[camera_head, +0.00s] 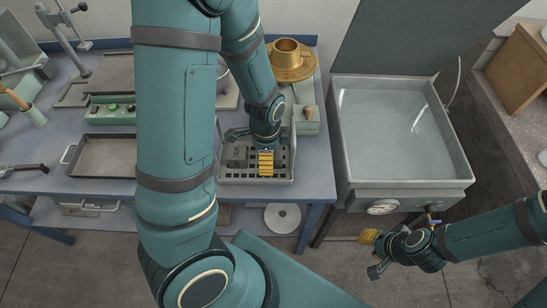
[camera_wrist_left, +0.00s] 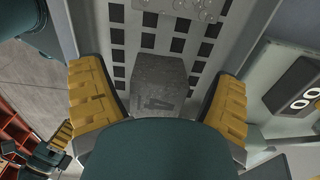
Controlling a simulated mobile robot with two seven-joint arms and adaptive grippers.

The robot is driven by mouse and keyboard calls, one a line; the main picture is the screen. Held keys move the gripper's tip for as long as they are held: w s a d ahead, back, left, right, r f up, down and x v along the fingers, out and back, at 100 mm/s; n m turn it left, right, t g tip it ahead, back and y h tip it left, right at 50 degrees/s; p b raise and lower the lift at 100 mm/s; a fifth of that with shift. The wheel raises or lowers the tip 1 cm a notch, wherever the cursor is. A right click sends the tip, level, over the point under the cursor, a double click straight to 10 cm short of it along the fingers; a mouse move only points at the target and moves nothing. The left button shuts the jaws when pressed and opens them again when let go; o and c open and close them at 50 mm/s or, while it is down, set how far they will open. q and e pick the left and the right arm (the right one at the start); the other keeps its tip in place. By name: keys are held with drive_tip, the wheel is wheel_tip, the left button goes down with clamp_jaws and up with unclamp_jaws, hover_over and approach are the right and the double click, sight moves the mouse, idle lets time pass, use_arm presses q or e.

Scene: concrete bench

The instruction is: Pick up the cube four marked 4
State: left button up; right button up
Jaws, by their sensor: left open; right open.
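The grey cube four (camera_wrist_left: 160,80), with a dark 4 on its face, sits on a slotted tray (camera_wrist_left: 118,45) in the left wrist view. My left gripper (camera_wrist_left: 162,97) is open, with one yellow-padded finger on each side of the cube and visible gaps between. In the head view my left gripper (camera_head: 258,158) is low over the tray (camera_head: 228,181), and I cannot make out cube four there. My right gripper (camera_head: 371,254) is open and empty, off the bench in front of the sink.
A grey cube marked 5 (camera_head: 237,153) stands on the tray, left of my left gripper. A brass cup (camera_head: 286,51) on a round brass dish stands behind. A metal sink (camera_head: 395,125) is to the right. A dark shallow pan (camera_head: 105,157) lies on the left.

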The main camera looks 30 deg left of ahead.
use_arm(q)
drive_tip(key=c, duration=1.4)
